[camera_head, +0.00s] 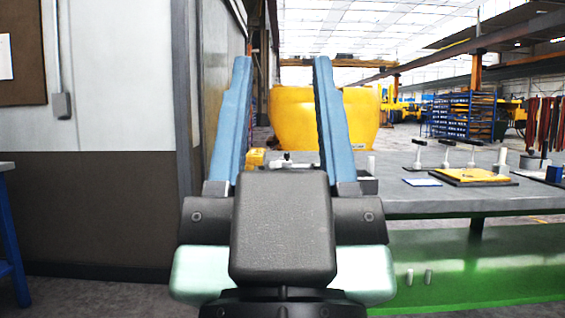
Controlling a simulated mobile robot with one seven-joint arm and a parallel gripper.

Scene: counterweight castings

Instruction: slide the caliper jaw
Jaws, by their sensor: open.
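My gripper (282,62) fills the middle of the view, with its two blue fingers pointing up and spread wide apart. Nothing is between the fingertips except background. I cannot clearly make out the caliper. A small dark and silver thing (287,161) shows on the grey table (430,204) just beyond the gripper's dark body, between the fingers. It may be part of the caliper, but most of it is hidden by the gripper and I cannot tell. No contact between the gripper and anything shows.
On the table, a yellow plate (475,175) bears upright pieces, with a small white-blue card (422,182) beside it. A small yellow object (254,158) is behind the left finger. A wall (115,150) stands close on the left. A large yellow casting (360,118) is behind.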

